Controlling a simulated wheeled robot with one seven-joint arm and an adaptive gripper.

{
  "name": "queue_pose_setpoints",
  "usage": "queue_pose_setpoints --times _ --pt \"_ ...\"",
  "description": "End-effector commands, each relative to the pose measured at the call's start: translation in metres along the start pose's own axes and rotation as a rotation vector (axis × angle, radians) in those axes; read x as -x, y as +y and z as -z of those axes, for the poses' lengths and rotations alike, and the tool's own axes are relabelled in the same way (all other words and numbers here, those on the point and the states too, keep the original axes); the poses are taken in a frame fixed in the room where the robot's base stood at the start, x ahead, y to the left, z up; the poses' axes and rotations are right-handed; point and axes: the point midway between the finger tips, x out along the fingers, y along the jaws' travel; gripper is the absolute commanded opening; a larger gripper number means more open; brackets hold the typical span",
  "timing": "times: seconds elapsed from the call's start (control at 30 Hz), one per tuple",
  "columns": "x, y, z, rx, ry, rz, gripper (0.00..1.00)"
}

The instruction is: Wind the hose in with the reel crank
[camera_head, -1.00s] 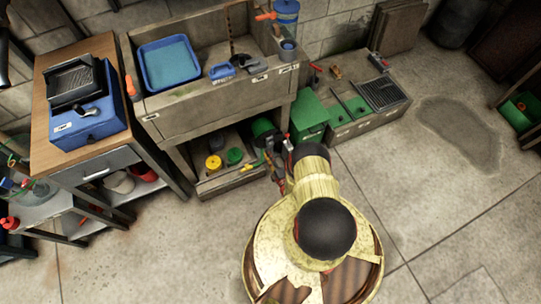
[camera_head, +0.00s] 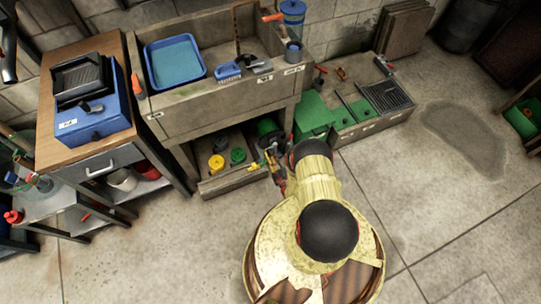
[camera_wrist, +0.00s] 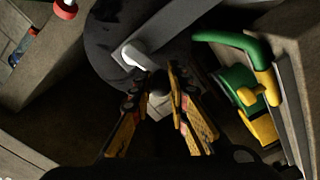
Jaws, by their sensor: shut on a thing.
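The hose reel (camera_head: 267,127) is a dark, partly green drum under the sink bench, partly hidden by my arm in the head view. In the wrist view the reel (camera_wrist: 104,62) shows as a large dark disc with a grey bar across it. A pale crank part (camera_wrist: 134,54) stands out from it. My gripper (camera_wrist: 158,84) is closed around a small dark knob, apparently the crank handle (camera_wrist: 159,81), which the fingers largely hide. In the head view my gripper (camera_head: 277,168) is small beside the reel. A green hose (camera_wrist: 232,39) with a yellow end lies right of the fingers.
The sink bench (camera_head: 225,105) stands over the reel. Yellow (camera_head: 216,163) and green (camera_head: 237,156) round items sit on its lower shelf, left of the reel. A green box (camera_head: 313,115) stands close on the right. The concrete floor in front is clear.

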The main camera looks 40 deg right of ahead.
Motion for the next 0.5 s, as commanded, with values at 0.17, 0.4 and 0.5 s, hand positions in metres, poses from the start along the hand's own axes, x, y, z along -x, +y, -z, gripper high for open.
queue_pose_setpoints --times 0.17,0.4,0.5 --pt "0.0007 0.0001 -0.0008 -0.003 -0.003 -0.001 0.00" --pt "0.0007 0.0002 -0.0009 -0.002 -0.003 -0.001 0.20" --pt "0.0005 0.0002 -0.0007 -0.002 -0.002 -0.001 0.26"
